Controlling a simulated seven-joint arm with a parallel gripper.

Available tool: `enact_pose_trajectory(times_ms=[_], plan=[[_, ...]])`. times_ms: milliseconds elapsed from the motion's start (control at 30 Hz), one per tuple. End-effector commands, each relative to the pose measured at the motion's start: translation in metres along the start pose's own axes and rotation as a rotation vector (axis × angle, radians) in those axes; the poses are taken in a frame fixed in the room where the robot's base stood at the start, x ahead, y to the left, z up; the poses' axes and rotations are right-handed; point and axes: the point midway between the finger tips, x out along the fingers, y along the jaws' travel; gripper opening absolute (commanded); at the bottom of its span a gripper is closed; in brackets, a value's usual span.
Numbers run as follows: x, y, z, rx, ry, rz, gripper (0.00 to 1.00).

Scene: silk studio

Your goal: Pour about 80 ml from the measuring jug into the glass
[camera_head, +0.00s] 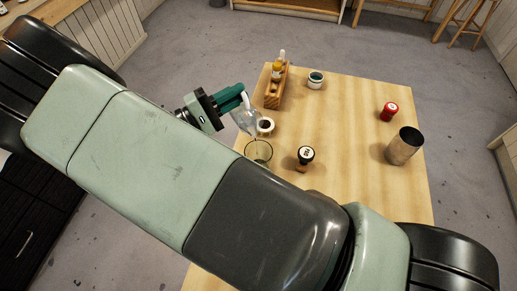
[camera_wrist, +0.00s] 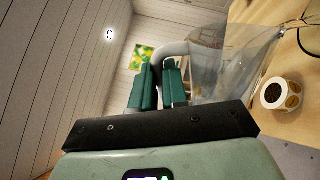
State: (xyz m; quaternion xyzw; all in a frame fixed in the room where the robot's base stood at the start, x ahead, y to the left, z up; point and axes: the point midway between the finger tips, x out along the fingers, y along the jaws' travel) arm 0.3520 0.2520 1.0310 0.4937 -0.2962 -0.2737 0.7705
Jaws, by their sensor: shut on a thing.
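The clear measuring jug (camera_head: 245,120) is tilted, its lip down toward the right, above the glass (camera_head: 259,151). A thin streak shows between the jug's lip and the glass, perhaps liquid. The glass stands upright on the table and looks darker inside near its bottom; I cannot read a level. My gripper (camera_head: 240,92), with green fingers, is shut on the jug's pale handle. In the wrist view, the fingers (camera_wrist: 160,84) close on the handle, and the jug (camera_wrist: 228,62) tilts to the right. The glass (camera_wrist: 310,36) is partly cut off at the right edge there.
A white roll (camera_head: 266,126) stands close behind the glass. A wooden rack with bottles (camera_head: 275,88), a dark-lidded jar (camera_head: 316,79), a red-topped item (camera_head: 389,111) and a metal cup (camera_head: 404,146) stand farther off. The table's (camera_head: 350,110) middle is clear.

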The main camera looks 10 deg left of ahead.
Motion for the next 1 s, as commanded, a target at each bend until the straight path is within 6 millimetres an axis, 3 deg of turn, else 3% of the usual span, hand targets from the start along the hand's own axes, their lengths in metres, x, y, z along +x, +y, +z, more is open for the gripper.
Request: enact_pose_trajectory(times_ms=[567,800,1000], plan=[[0.001,0.001,0.005,0.035,-0.008,0.0,0.0],[-0.003,-0.018,-0.033,-0.337,0.066,0.001,0.0],[-0.005,-0.024,-0.039,-0.416,0.082,0.0,0.0]])
